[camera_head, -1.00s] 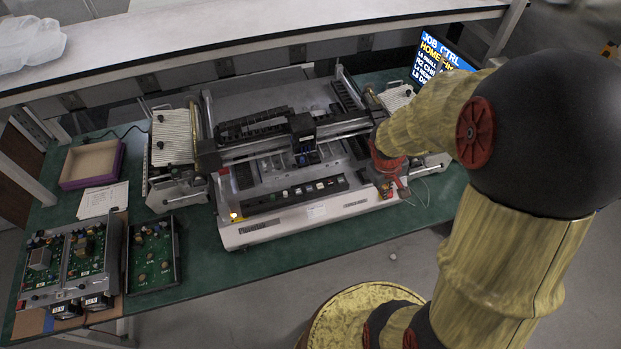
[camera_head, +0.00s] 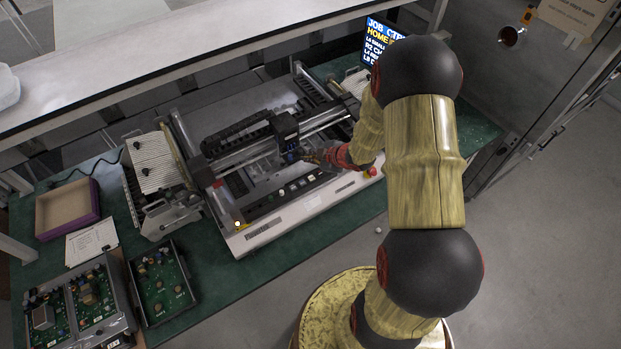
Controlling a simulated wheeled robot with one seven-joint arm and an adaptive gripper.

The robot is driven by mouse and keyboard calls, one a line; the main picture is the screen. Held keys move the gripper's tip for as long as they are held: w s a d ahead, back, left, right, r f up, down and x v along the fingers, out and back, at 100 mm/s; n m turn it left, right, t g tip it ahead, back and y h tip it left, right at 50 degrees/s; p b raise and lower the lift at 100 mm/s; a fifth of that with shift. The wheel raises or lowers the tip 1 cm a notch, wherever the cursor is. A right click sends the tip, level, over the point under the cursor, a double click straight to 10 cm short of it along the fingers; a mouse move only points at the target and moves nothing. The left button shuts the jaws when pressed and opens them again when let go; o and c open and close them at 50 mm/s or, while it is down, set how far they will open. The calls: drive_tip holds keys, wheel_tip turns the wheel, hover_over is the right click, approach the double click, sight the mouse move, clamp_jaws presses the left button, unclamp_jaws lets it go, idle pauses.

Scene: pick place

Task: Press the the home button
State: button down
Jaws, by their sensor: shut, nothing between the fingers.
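The machine (camera_head: 250,238) on the green bench has a black control strip (camera_head: 262,207) along its front, with a row of small buttons (camera_head: 295,187), one looking green. The labels are too small to read, so I cannot tell which is the home button. A blue screen (camera_head: 381,29) behind reads "JOB CTRL" with "HOME" in yellow, partly covered by my arm. My gripper (camera_head: 304,154) is shut and empty. It appears just behind and above the right part of the button row, close to the machine's black head. I cannot tell whether it touches anything.
A red knob (camera_head: 371,172) sits at the machine's front right corner, near my wrist. The black machine head (camera_head: 286,130) stands beside my gripper. An open box (camera_head: 68,208), a paper sheet (camera_head: 91,239) and circuit boards (camera_head: 161,282) lie on the bench to the left.

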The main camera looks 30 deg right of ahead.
sight(310, 179)
idle(0.3)
wheel_tip(310, 179, down, 9)
drive_tip(key=b, duration=0.7)
drive_tip(key=shift+r, duration=0.1)
idle(1.2)
drive_tip(key=shift+f+b, duration=0.45)
drive_tip(key=shift+b, duration=0.1)
